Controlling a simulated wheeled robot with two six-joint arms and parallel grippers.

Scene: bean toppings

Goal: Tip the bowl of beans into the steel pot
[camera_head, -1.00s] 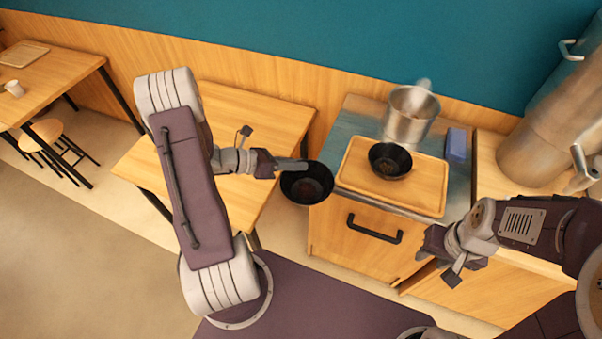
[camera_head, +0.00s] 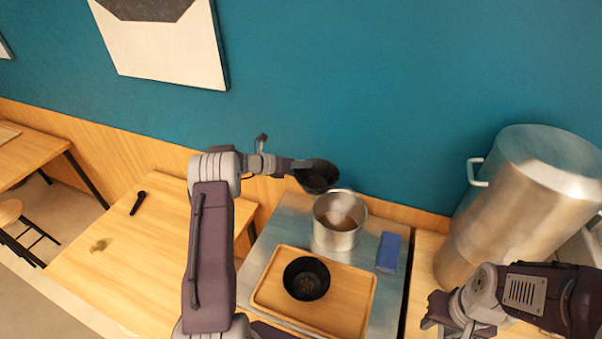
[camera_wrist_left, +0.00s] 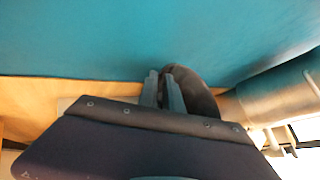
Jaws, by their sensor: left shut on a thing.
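My left gripper (camera_head: 300,165) is shut on the rim of a black bowl (camera_head: 318,180) and holds it raised, just behind and to the left of the steel pot. The bowl looks slightly tilted; its contents cannot be made out. The bowl also shows dark beyond the fingers in the left wrist view (camera_wrist_left: 198,92). The steel pot (camera_head: 337,235) stands open on the steel counter top, with something brownish inside. A second black bowl (camera_head: 306,278) with dark contents sits on a wooden tray (camera_head: 345,312). My right gripper (camera_head: 432,318) is at the lower right, away from the pot; its jaws are unclear.
A blue block (camera_head: 388,252) lies right of the pot. A large steel stockpot (camera_head: 500,215) stands at the right. A wooden table (camera_head: 120,265) at left holds a black handled item (camera_head: 138,203). A teal wall is close behind.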

